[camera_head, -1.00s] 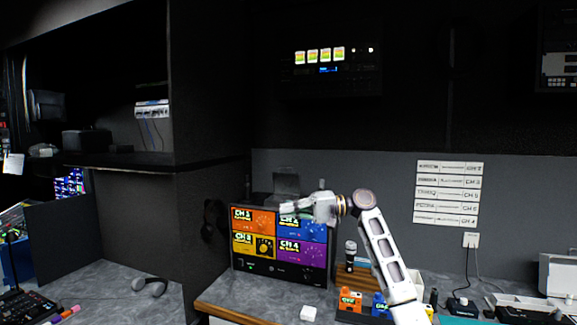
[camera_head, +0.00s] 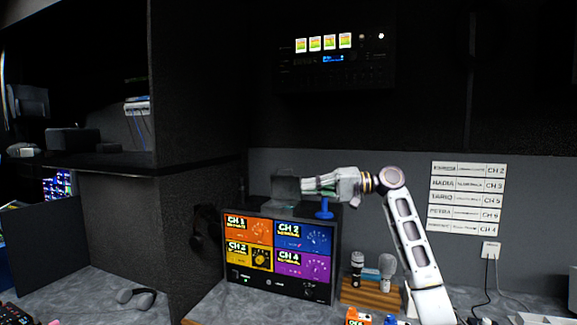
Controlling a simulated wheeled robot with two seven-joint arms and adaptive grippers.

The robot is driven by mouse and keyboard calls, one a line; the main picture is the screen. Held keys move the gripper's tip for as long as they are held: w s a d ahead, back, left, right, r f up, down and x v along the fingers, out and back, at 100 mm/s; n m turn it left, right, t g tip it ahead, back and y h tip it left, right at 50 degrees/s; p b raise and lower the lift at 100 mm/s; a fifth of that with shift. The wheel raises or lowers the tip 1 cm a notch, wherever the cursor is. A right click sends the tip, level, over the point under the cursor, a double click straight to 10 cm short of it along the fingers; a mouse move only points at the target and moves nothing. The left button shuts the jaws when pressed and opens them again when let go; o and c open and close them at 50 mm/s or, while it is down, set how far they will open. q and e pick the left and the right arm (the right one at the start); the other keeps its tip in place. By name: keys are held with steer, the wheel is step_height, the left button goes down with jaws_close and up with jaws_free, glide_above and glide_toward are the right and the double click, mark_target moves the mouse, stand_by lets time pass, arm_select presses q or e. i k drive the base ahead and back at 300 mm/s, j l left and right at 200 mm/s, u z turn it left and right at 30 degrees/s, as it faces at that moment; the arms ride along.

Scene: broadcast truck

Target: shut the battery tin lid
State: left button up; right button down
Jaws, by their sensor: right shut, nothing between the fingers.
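A dark grey tin (camera_head: 282,209), which looks like the battery tin, sits on top of the channel unit with the coloured panels. Its lid (camera_head: 284,188) stands up at the back, so the tin is open. My right gripper (camera_head: 305,184) is shut and empty, reaching in from the right above the unit. Its fingertips are at the lid's right edge in the picture; I cannot tell whether they touch it. The inside of the tin is not visible. My left gripper is not in view.
The channel unit (camera_head: 280,283) stands on the grey counter. A blue object (camera_head: 324,211) is on its top, just below my right gripper. Microphones stand in a wooden rack (camera_head: 371,296) to the right. Headphones (camera_head: 200,232) hang at the left.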

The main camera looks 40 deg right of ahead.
mark_target(287, 186)
steer(key=i+l, duration=0.25)
steer(key=l, duration=0.15)
steer(key=i+l, duration=0.25)
steer(key=l, duration=0.15)
steer(key=i+l, duration=0.25)
steer(key=l, duration=0.2)
steer(key=i+l, duration=0.25)
steer(key=l, duration=0.15)
